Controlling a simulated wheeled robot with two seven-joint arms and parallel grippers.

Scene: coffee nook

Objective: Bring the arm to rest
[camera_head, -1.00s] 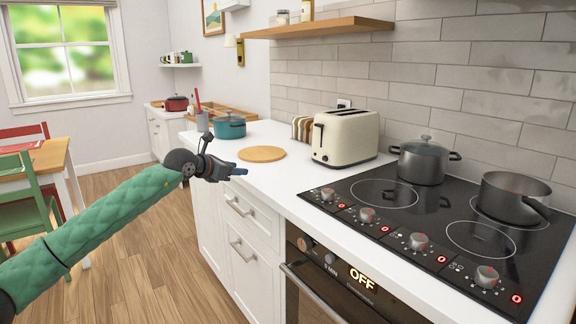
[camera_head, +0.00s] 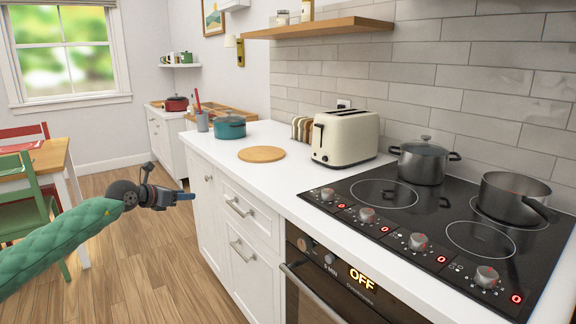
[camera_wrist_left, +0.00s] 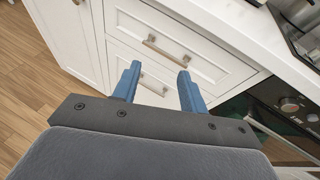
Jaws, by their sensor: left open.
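My left gripper (camera_head: 186,196) is in front of the white drawer cabinet (camera_head: 211,226), below the counter top's edge. In the left wrist view its two blue fingers (camera_wrist_left: 156,88) stand apart with nothing between them. Drawer fronts with metal handles (camera_wrist_left: 166,47) show beyond the fingers. My left arm, in a green quilted sleeve, comes in from the lower left of the head view. My right gripper is not in view.
The white counter (camera_head: 290,176) holds a round wooden board (camera_head: 261,154), a teal pot (camera_head: 230,128) and a cream toaster (camera_head: 345,139). A black hob (camera_head: 440,218) carries two pots. A green chair (camera_head: 30,205) stands left; floor between is clear.

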